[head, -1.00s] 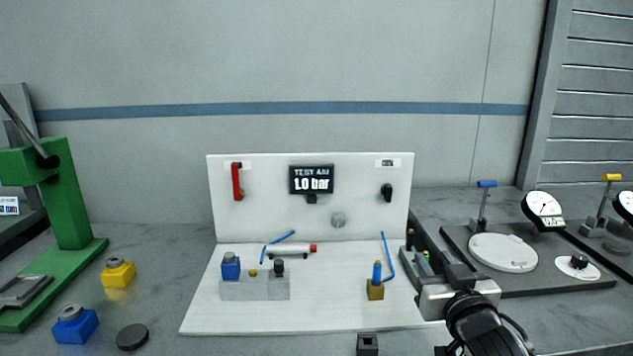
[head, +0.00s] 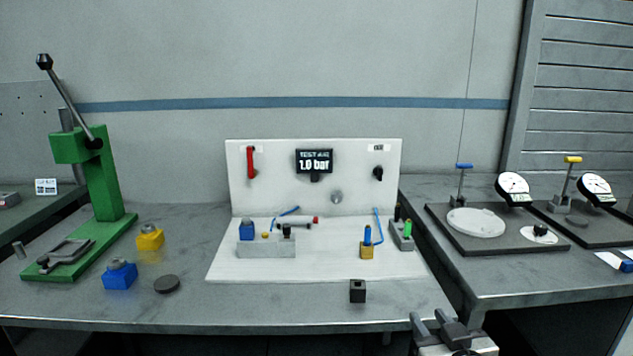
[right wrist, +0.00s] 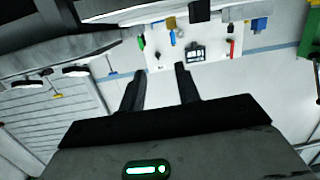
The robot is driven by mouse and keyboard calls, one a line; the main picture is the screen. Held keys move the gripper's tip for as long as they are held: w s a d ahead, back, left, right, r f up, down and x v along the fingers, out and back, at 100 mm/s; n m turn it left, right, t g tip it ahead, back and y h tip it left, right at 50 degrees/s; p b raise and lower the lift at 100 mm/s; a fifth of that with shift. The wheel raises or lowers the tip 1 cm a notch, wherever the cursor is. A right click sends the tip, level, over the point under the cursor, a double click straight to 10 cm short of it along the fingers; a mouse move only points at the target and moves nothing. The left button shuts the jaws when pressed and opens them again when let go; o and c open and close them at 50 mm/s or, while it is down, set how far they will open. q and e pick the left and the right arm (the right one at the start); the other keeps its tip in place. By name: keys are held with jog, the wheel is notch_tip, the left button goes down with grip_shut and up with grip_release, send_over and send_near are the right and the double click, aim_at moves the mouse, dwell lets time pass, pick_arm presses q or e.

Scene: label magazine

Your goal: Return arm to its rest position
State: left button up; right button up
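My right gripper (head: 432,322) shows at the bottom of the head view, in front of the bench edge and right of centre. Its two dark fingers stand apart with nothing between them. In the right wrist view the gripper (right wrist: 160,85) is also open and empty, with the white test board (right wrist: 213,48) upside down beyond the fingertips. The gripper is apart from the board and touches nothing that I can see. My left gripper is not in view.
The white test board (head: 243,196) stands mid-bench. A small black block (head: 357,291) lies before it. A green press (head: 103,180), yellow block (head: 150,238), blue block (head: 120,276) and dark disc (head: 166,284) are at left. Dial gauges (head: 513,188) stand on the right bench.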

jog(key=s+a+f+g, duration=0.2)
jog(key=s+f+g, duration=0.1)
jog(key=s+f, duration=0.6)
jog(key=s+a+f+n+g+y, duration=0.1)
jog(key=s+a+f+g, duration=0.1)
jog(key=s+f, duration=0.8)
jog(key=s+a, duration=0.1)
jog(key=s, duration=0.2)
jog(key=shift+s+g+y, duration=0.15)
jog(key=shift+g+y, duration=0.15)
jog(key=shift+g, duration=0.1)
jog(key=shift+o, duration=0.4)
